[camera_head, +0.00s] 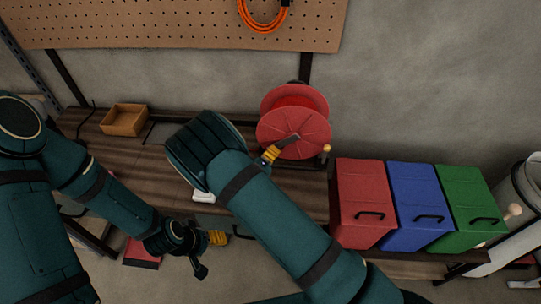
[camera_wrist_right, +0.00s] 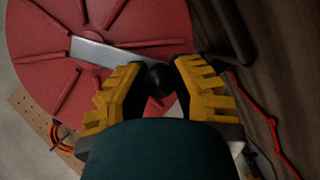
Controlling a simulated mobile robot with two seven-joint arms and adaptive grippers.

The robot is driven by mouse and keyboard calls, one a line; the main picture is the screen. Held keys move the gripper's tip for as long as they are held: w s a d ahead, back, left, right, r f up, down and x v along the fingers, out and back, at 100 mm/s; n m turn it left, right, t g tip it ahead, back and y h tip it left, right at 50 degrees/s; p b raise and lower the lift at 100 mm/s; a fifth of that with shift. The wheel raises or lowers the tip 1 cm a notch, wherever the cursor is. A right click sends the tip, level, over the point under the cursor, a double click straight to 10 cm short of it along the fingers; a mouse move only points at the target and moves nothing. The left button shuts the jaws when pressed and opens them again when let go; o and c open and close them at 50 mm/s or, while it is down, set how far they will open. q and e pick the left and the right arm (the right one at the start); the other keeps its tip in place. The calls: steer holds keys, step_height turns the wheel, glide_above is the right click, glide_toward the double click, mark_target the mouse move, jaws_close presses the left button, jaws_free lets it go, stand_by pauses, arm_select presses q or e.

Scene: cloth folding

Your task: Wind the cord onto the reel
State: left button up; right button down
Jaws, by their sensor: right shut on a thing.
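The red reel (camera_head: 293,130) stands at the back of the wooden bench, with a grey metal crank arm (camera_head: 285,142) across its front disc. In the right wrist view the reel's ribbed disc (camera_wrist_right: 60,35) and the crank arm (camera_wrist_right: 130,54) fill the upper left. My right gripper (camera_head: 271,154) is at the crank's end, its yellow fingers shut on the dark crank knob (camera_wrist_right: 159,80). A thin red cord (camera_wrist_right: 272,125) lies along the bench at the right of that view. My left gripper (camera_head: 210,252) is low by the bench's front edge, its fingers apart and empty.
Red (camera_head: 362,185), blue (camera_head: 413,185) and green (camera_head: 462,185) bins stand right of the reel. A wooden tray (camera_head: 124,120) sits at the back left. An orange coil (camera_head: 263,16) hangs on the pegboard (camera_head: 150,22). My right arm hides much of the bench.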

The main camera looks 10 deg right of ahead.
steer(key=c, duration=0.7)
jaws_free()
steer(key=shift+d, duration=0.1)
steer(key=shift+c, duration=0.2)
steer(key=v, duration=0.7)
steer(key=shift+s+a, duration=0.2)
